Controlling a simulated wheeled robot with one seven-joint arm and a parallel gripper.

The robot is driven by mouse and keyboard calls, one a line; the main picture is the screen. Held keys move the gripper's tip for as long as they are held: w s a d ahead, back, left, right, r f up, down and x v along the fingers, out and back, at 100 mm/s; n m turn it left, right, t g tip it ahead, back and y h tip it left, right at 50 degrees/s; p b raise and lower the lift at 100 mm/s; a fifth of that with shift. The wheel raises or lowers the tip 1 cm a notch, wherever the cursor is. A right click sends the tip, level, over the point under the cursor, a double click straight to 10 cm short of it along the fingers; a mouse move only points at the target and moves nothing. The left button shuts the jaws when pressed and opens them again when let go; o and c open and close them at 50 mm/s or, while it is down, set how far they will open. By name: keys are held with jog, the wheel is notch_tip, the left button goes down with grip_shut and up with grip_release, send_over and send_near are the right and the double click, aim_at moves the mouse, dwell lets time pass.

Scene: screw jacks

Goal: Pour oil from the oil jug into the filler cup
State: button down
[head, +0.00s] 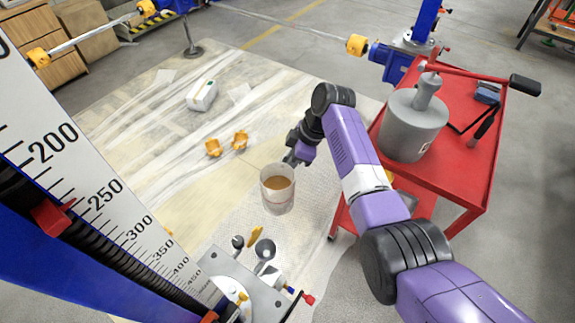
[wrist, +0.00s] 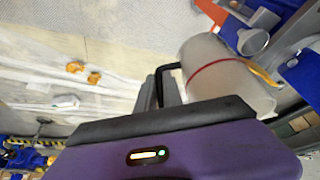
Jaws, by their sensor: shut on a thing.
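The oil jug (head: 277,198) is a translucent container with brown oil in it. It hangs above the floor left of the red cart in the head view and looks about upright. My gripper (head: 296,158) is shut on the jug at its far side. In the wrist view the jug (wrist: 215,72) has a red line around it and a dark handle at my gripper (wrist: 170,90); the fingertips are partly hidden. The filler cup (head: 265,250) is a small grey cup on the jack's metal plate, below and apart from the jug. It also shows beyond the jug in the wrist view (wrist: 254,41).
A red cart (head: 465,165) on the right carries a large grey can (head: 413,125) and tools. A blue column with a white scale (head: 90,180) fills the left. A white box (head: 202,95) and orange pieces (head: 213,147) lie on the sheeted floor.

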aim_at(280, 173)
jog(key=shift+a+r, duration=0.2)
jog(key=shift+r, duration=0.05)
jog(key=shift+s+a+r+n+t+h+p, duration=0.25)
jog(key=shift+s+t+p, duration=0.3)
jog(key=shift+p, duration=1.1)
jog(key=shift+s+a+r+n+t+h+p, duration=0.15)
jog(key=shift+s+r+t+p, duration=0.3)
jog(key=shift+p, duration=1.15)
jog(key=shift+s+a+r+t+p, duration=0.15)
jog(key=shift+s+r+t+p, duration=0.05)
jog(key=shift+s+t+p, duration=0.75)
jog(key=shift+s+a+r+n+t+h+p, duration=0.2)
jog(key=shift+s+r+n+t+h+p, duration=0.15)
jog(key=shift+p, duration=0.2)
jog(key=shift+r, duration=0.1)
jog(key=shift+s+r, duration=0.15)
jog(key=shift+s+a+r+t+h, duration=0.15)
jog(key=shift+s+r+t, duration=0.1)
jog(key=shift+r+t, duration=0.25)
jog(key=shift+s+a+r+t+h, duration=0.1)
jog(key=shift+s+r+t, duration=0.2)
jog(key=shift+t, duration=0.3)
jog(key=shift+s+r+n+t+b, duration=0.25)
jog(key=shift+r+t+b, duration=0.15)
jog(key=shift+r+t, duration=0.3)
jog(key=shift+s+r, duration=0.1)
jog(key=shift+r, duration=0.1)
